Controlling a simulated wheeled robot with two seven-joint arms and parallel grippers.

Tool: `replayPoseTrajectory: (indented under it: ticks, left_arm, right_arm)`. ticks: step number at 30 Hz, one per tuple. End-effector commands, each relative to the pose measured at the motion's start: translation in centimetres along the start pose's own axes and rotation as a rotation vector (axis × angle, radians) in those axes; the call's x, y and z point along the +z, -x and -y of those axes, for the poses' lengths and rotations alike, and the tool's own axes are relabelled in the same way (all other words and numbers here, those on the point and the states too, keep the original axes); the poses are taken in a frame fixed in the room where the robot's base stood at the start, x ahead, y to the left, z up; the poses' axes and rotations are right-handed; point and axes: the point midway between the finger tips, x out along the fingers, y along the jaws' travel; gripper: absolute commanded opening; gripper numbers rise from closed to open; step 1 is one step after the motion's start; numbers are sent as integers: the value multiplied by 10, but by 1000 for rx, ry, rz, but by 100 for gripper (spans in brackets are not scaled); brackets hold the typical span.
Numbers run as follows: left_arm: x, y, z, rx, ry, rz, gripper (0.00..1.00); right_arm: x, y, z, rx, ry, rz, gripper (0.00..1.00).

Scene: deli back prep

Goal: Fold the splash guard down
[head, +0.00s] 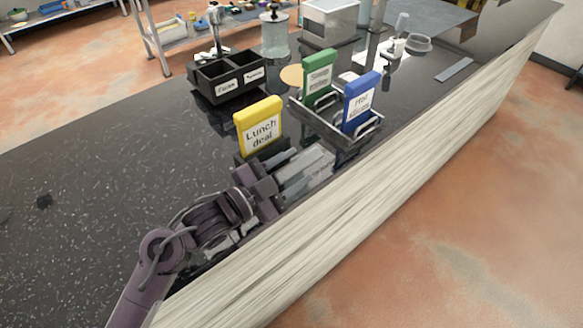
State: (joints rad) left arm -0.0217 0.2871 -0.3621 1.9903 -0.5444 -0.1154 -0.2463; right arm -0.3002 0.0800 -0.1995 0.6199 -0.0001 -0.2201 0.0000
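I cannot make out a splash guard for certain in the head view. My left gripper (318,163) reaches in from the lower left, low over the counter's front edge. Its pale grey finger parts lie close together, and I cannot tell whether there is a gap or anything between them. It is in front of and right of a yellow "Lunch deal" sign (259,126), which stands upright in a dark base partly hidden by the gripper. My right gripper is out of view.
A rack (308,122) holding green (318,76) and blue (361,101) signs stands just beyond the gripper. Behind are a black divided caddy (226,88), a glass jar (274,38) and a metal box (328,22). The dark counter (90,170) is mostly clear at left.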

Motion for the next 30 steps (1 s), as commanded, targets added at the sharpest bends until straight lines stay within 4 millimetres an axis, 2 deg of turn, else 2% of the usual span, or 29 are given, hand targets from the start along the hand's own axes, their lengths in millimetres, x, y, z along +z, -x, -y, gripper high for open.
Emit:
replayPoseTrajectory:
  ticks: [10, 21, 25, 30]
  left_arm:
    - [1, 4, 0, -1, 0, 1, 47]
    - [3, 62, -2, 1, -1, 3, 47]
    - [2, 74, -1, 1, 0, 2, 47]
    - [0, 78, 0, 0, 0, 0, 47]
  right_arm:
    - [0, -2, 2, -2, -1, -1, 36]
    - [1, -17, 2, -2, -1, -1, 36]
    - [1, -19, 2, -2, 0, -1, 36]
    - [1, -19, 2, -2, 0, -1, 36]
